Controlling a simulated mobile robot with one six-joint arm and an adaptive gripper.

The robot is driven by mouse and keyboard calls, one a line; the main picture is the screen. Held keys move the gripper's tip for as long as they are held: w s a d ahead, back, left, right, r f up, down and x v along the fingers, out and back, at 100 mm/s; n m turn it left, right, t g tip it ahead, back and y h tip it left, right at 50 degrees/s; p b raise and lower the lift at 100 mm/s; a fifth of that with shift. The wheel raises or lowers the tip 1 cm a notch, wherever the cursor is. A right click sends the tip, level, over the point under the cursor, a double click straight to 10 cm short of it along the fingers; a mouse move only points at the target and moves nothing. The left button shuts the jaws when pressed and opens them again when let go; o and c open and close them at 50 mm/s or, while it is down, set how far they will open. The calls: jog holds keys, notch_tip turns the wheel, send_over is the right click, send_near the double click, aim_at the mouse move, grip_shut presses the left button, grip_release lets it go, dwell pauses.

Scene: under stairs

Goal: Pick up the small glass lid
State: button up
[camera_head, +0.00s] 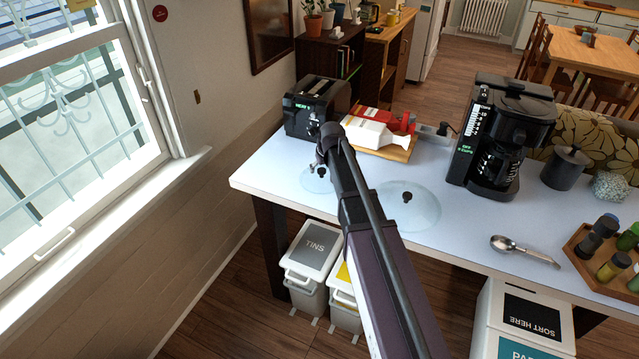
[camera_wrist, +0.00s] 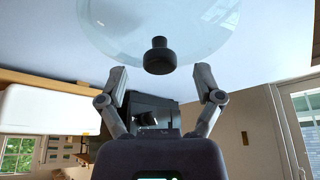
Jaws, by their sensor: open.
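The small glass lid (camera_head: 316,183) lies on the pale table in front of the black toaster, partly hidden by my arm. It shows upside down in the wrist view as a clear glass disc (camera_wrist: 110,25) with a black knob (camera_wrist: 158,58). My gripper (camera_head: 322,163) is above the small lid. In the wrist view my gripper (camera_wrist: 160,78) has its fingers wide apart and empty. The knob shows in line with the gap, just past the fingertips; I see no contact. A larger glass lid (camera_head: 425,210), also with a black knob, lies to the right of my arm.
The toaster (camera_head: 300,118) stands behind the small lid. A wooden board (camera_head: 398,152) with a white carton and a red item is at the back. A coffee maker (camera_head: 505,130) stands to the right. A spoon (camera_head: 525,249) lies on the table (camera_head: 460,225), near its front edge.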

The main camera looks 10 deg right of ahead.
jog(key=shift+b+x, duration=0.8)
jog(key=shift+x, duration=0.35)
grip_shut()
